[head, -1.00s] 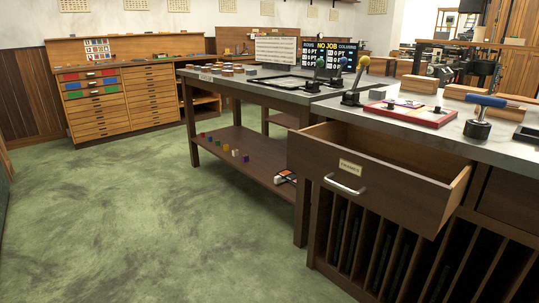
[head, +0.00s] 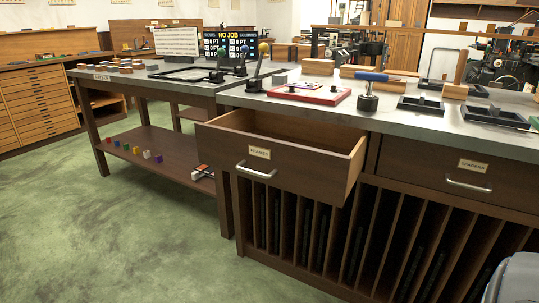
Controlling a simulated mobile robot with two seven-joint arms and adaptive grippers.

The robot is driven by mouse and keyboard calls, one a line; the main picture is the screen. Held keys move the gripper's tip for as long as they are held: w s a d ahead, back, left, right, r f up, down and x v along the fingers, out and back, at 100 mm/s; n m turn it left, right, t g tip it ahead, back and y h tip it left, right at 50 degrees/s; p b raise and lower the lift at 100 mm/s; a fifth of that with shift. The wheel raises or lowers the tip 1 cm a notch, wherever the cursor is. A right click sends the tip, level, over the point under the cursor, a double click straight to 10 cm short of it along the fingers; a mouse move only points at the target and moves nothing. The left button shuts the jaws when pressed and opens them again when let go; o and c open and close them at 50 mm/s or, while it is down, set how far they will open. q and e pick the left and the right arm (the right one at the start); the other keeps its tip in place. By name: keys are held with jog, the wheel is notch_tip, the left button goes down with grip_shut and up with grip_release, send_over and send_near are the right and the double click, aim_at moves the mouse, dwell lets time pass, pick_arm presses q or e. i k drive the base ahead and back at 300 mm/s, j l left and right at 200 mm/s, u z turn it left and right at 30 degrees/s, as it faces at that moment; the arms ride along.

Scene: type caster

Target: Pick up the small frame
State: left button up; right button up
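I cannot tell for sure which thing is the small frame. A drawer labelled FRAMES (head: 259,152) is pulled out from the right-hand bench; the part of its inside that I can see looks empty. A red frame (head: 308,93) with small pieces in it lies flat on the benchtop above the drawer. A larger black frame (head: 160,74) lies on the left table. Two small black tray-like pieces, one (head: 421,105) nearer the middle and one (head: 493,117) further right, lie on the benchtop. Neither of my grippers is in view.
The open drawer juts into the aisle. A closed drawer (head: 468,180) sits to the right, above vertical slots holding dark flat things. Green floor (head: 110,240) at the left is clear.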

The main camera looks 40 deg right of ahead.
aim_at(421, 101)
jog(key=z, duration=2.1)
jog(key=i+l, duration=0.1)
jog(key=l, duration=0.45)
jog(key=i+l, duration=0.1)
jog(key=l, duration=0.45)
